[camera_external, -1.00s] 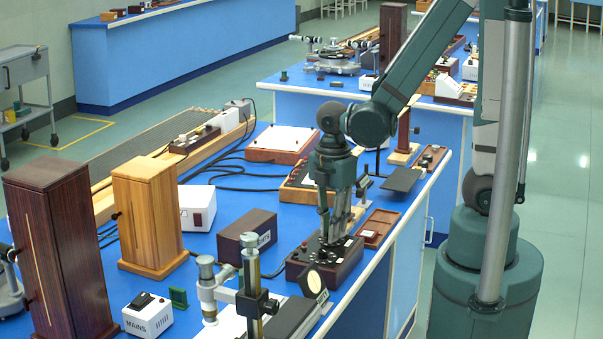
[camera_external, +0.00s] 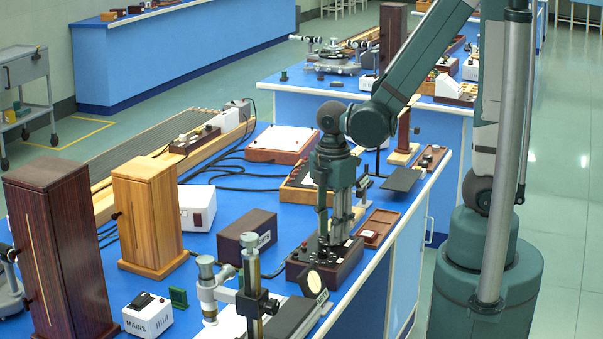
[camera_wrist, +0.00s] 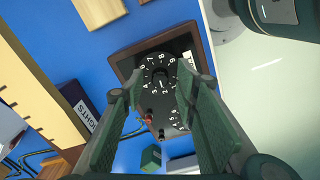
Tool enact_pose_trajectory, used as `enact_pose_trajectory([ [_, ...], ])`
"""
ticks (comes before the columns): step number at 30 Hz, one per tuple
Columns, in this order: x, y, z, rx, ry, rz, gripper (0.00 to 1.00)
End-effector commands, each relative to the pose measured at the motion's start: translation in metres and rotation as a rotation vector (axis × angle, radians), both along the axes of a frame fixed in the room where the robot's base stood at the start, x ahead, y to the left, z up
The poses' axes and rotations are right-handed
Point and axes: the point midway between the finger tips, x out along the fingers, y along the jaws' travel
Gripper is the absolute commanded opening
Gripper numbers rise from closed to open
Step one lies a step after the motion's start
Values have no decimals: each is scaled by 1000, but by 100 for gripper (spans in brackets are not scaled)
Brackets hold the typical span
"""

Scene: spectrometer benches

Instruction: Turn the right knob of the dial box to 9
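The dial box (camera_external: 297,268) is a dark box with a black top on the blue bench. In the wrist view the dial box (camera_wrist: 127,66) shows a round dial (camera_wrist: 158,81) with white numerals and a dark knob at its centre. A second numbered dial (camera_wrist: 176,112) is partly hidden by a finger. My gripper (camera_external: 333,243) is upright over the box. In the wrist view my gripper (camera_wrist: 158,80) is open, with its green fingers on either side of the first dial. I cannot tell whether they touch the knob, or read its setting.
A dark box (camera_external: 247,237) with a white label stands left of the dial box. A shallow wooden tray (camera_external: 379,227) lies behind it, right by the bench edge. A brass and grey instrument (camera_external: 250,290) stands in front.

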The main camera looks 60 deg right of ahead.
Motion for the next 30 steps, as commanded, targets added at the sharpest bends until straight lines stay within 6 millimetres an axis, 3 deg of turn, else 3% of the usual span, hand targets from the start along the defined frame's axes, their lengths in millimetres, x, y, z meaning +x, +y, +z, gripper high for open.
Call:
enact_pose_trajectory([
  [14,0,0,5,0,0,0,30],
  [30,0,0,42,0,0,0,30],
])
